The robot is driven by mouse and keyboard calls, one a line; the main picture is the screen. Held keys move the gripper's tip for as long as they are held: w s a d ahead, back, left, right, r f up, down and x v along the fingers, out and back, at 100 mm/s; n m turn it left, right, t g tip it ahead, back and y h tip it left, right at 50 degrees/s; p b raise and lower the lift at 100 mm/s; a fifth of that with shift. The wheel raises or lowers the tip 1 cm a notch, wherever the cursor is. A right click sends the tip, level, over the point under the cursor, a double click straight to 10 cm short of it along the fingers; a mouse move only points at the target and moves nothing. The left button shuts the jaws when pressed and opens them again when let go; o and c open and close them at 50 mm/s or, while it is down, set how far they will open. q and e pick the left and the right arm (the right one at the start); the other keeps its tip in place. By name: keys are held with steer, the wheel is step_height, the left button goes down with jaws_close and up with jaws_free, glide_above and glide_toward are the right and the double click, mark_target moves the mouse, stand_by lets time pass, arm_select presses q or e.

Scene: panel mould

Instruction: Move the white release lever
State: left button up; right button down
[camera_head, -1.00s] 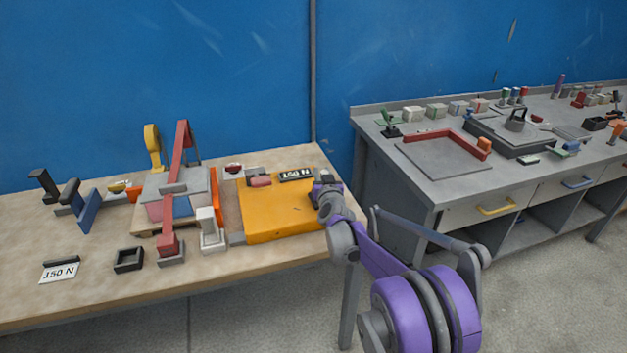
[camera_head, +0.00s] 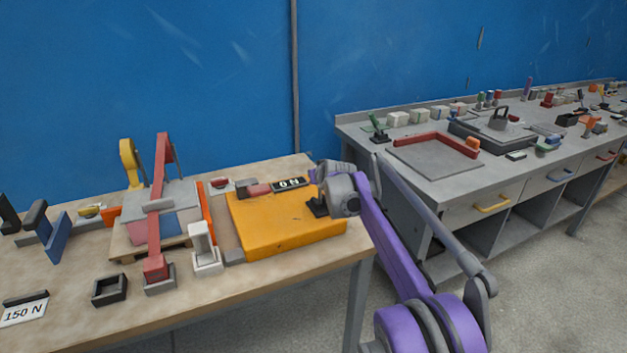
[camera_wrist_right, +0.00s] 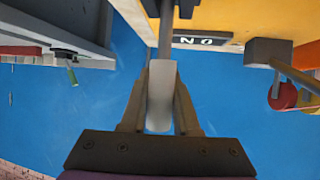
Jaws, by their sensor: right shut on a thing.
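My right gripper (camera_wrist_right: 161,88) is shut on a pale white bar (camera_wrist_right: 161,105), which looks like the white release lever. The bar stands between the two fingers in the right wrist view, with a grey shaft (camera_wrist_right: 165,38) just beyond it. In the head view my purple right arm reaches the right end of the orange panel (camera_head: 280,225); my wrist hides the fingertips and the lever there. A small dark display (camera_head: 289,184) reading "0 N" is at the panel's back edge. My left gripper is not in view.
A white upright block (camera_head: 204,240) stands left of the panel. Further left are a red arm fixture (camera_head: 160,175), a black open box (camera_head: 110,289) and a "150 N" card (camera_head: 24,311). A grey bench (camera_head: 440,172) stands to the right, across a gap.

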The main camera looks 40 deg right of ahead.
steer(key=w+g+p, duration=0.1)
steer(key=p, duration=0.1)
steer(key=w+f+g+y+p, duration=0.1)
steer(key=g+p, duration=0.1)
steer(key=shift+d, duration=0.2)
steer(key=shift+w+f+g+p, duration=0.2)
steer(key=shift+f+g+p, duration=0.25)
steer(key=shift+p, duration=0.5)
steer(key=c, duration=0.7)
jaws_free()
steer(key=shift+d, duration=0.1)
steer(key=shift+o, duration=0.2)
steer(key=shift+r, duration=0.15)
steer(key=v, duration=1)
steer(key=shift+s+r+p, duration=0.2)
steer(key=shift+r+p, duration=0.1)
steer(key=shift+p, duration=0.1)
